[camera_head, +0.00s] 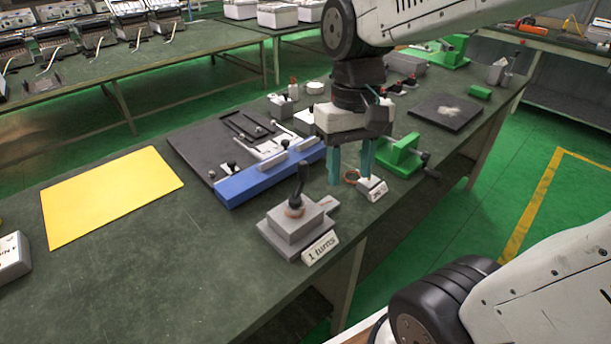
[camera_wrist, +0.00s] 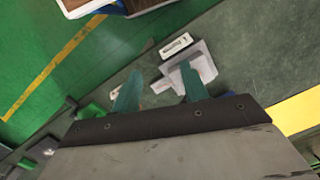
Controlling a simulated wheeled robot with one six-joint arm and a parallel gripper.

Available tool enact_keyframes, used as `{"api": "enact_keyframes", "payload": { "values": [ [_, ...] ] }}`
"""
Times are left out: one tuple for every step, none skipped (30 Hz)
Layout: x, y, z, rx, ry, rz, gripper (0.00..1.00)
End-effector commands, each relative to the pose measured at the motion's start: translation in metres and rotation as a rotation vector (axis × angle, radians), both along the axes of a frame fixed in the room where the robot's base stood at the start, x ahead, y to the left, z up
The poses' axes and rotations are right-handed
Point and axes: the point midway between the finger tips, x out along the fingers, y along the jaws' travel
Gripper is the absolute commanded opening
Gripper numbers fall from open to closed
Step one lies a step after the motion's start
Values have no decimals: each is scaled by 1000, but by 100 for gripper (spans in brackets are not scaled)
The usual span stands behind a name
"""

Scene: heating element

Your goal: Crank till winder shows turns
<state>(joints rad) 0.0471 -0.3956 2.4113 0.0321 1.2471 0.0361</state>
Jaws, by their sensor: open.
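The winder (camera_head: 290,232) is a grey stepped block near the front edge of the bench. A dark upright crank handle (camera_head: 299,180) stands on a brownish round hub on its top. A white plate reading "1 turns" (camera_head: 321,248) leans at its front right. My gripper (camera_head: 350,180) points down with its teal fingers apart, behind and right of the winder in the head view. Nothing shows between the fingers. In the wrist view the grey winder (camera_wrist: 207,68) lies beyond my gripper (camera_wrist: 161,70), and one finger partly overlaps it. The crank is hard to make out there.
A small white labelled block (camera_head: 372,189) and a copper-coloured ring (camera_head: 351,176) sit by my fingers. A blue-edged fixture (camera_head: 270,176) stands behind the winder, a green clamp (camera_head: 400,155) to the right. A yellow sheet (camera_head: 110,196) lies left. The bench left of the winder is clear.

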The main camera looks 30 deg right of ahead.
Motion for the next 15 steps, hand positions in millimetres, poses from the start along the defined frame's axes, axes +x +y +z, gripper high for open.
{"api": "enact_keyframes", "payload": {
  "values": [
    [17,-1,-4,9,40,-28,44],
    [27,-1,-6,15,60,-47,44],
    [39,-1,-9,21,86,-74,44],
    [49,-2,-11,26,105,-94,44],
    [59,-2,-14,31,124,-117,44],
    [72,-3,-18,37,148,-146,44],
    [82,-3,-21,41,165,-169,44],
    [91,-3,-24,44,182,-191,44],
    [104,-3,-28,50,204,-221,44],
    [112,-4,-31,53,217,-244,44],
    [121,-4,-33,55,228,-265,44],
    [131,-4,-36,58,242,-294,44],
    [137,-4,-37,61,251,-314,44],
    [144,-3,-38,63,258,-333,44],
    [152,-3,-38,65,264,-360,44]
  ]
}}
